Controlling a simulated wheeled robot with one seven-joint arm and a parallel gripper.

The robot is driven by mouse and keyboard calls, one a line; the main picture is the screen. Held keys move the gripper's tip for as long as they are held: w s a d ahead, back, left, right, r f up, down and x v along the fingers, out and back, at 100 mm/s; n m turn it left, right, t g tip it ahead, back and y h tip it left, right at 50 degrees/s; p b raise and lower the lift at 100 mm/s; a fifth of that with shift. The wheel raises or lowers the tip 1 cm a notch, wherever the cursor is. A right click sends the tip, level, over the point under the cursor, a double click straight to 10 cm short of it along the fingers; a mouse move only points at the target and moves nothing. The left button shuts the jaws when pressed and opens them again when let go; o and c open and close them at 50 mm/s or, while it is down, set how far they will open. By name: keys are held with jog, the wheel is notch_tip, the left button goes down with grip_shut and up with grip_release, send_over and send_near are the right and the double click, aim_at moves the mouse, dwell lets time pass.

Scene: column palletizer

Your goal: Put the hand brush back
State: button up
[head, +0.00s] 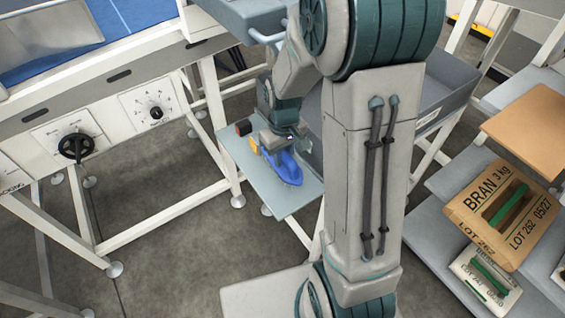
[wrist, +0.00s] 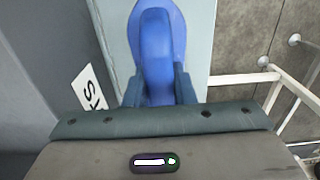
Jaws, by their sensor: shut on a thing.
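The blue hand brush (head: 287,168) is at the small grey-blue shelf (head: 306,192) in the middle of the head view. My gripper (head: 279,148) is over it from above. In the wrist view the brush (wrist: 157,40) lies between the two fingers of my gripper (wrist: 158,88), which are shut on its blue grip. The pale shelf (wrist: 200,45) shows under it. I cannot tell whether the brush touches the shelf. Its underside is hidden.
A yellow item (head: 254,146) and a dark red-and-black item (head: 243,127) stand on the shelf beside the brush. A grey bin (head: 440,95) is behind my arm. White machine legs (head: 215,125) stand left; bran bags (head: 503,213) lie on a rack right.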

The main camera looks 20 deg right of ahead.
aim_at(284, 164)
jog(key=shift+f, duration=1.8)
jog(key=shift+f, duration=0.1)
jog(key=shift+f, duration=0.15)
jog(key=o, duration=1)
jog(key=shift+c, duration=0.2)
jog(key=shift+s, duration=0.1)
jog(key=shift+r, duration=0.2)
notch_tip(284, 164, up, 8)
jog(key=shift+f, duration=0.25)
jog(key=s+r+m+t, duration=0.2)
jog(key=s+r+m, duration=0.1)
jog(key=s+r, duration=0.8)
jog(key=s, duration=0.2)
jog(key=shift+s+a+m+t, duration=0.15)
jog(key=shift+s+m+t, duration=0.25)
